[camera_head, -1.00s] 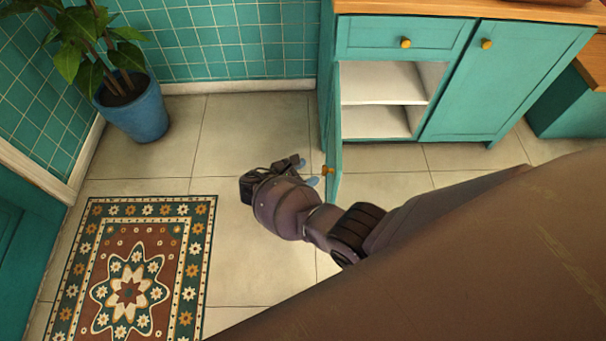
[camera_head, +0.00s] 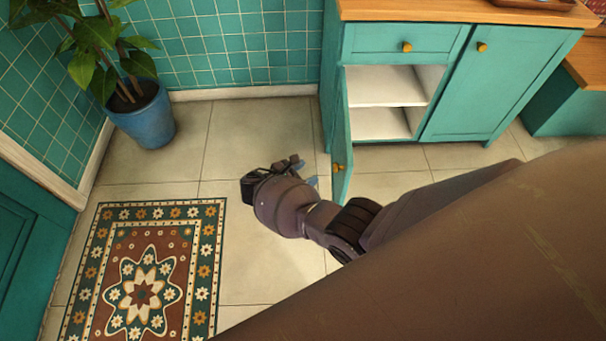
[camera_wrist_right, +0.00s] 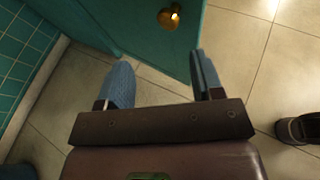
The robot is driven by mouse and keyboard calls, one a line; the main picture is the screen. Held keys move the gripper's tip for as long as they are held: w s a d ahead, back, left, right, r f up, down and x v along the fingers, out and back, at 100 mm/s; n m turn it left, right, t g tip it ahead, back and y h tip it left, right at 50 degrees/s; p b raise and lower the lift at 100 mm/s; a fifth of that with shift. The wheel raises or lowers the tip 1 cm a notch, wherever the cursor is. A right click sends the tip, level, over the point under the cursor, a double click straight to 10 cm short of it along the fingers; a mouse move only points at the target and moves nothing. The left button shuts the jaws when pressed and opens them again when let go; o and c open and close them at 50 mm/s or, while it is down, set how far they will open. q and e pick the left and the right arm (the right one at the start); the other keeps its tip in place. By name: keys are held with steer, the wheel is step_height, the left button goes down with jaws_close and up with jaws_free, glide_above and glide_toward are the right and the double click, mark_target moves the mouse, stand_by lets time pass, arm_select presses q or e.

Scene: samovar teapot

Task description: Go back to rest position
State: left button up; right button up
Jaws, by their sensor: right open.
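My right gripper (camera_head: 302,172) is open and empty, low over the floor just left of the open cabinet door (camera_head: 341,130). In the right wrist view its two blue fingers are apart (camera_wrist_right: 162,78), with nothing held between them. The teal door (camera_wrist_right: 140,30) and its brass knob (camera_wrist_right: 170,18) show just past the fingertips. I cannot tell whether a finger touches the door. In the head view the knob (camera_head: 338,167) is close to the right of the gripper. My left gripper is not in view.
The teal cabinet (camera_head: 500,80) stands open on its left side, with empty white shelves (camera_head: 385,86). A blue plant pot (camera_head: 148,118) stands in the back left corner. A patterned rug (camera_head: 146,270) lies at left. Tiled floor between is clear.

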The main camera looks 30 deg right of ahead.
stand_by(0.7)
steer(key=w+a+r+m+t+y, duration=0.45)
steer(key=w+a+m+y, duration=0.3)
steer(key=w, duration=0.25)
steer(key=s+r+m+t+y+p, duration=0.3)
steer(key=s+r+m+t+y, duration=0.25)
steer(key=r, duration=0.25)
steer(key=s+d+r+m+t+y+p, duration=0.1)
steer(key=s+d+r+m+p, duration=0.2)
steer(key=s, duration=0.6)
steer(key=s+d+r+m+t+y, duration=0.1)
steer(key=s+d+r, duration=0.2)
steer(key=s+r, duration=0.45)
arm_select(q)
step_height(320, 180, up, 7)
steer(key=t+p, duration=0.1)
steer(key=p, duration=0.1)
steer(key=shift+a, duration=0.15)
arm_select(e)
steer(key=s+d+f+g, duration=0.1)
steer(key=s+d+f, duration=0.1)
steer(key=s, duration=0.6)
steer(key=s+d+f+g+h, duration=0.1)
steer(key=s+f, duration=0.3)
steer(key=s, duration=0.5)
steer(key=shift+d+m, duration=0.4)
steer(key=shift+d, duration=0.4)
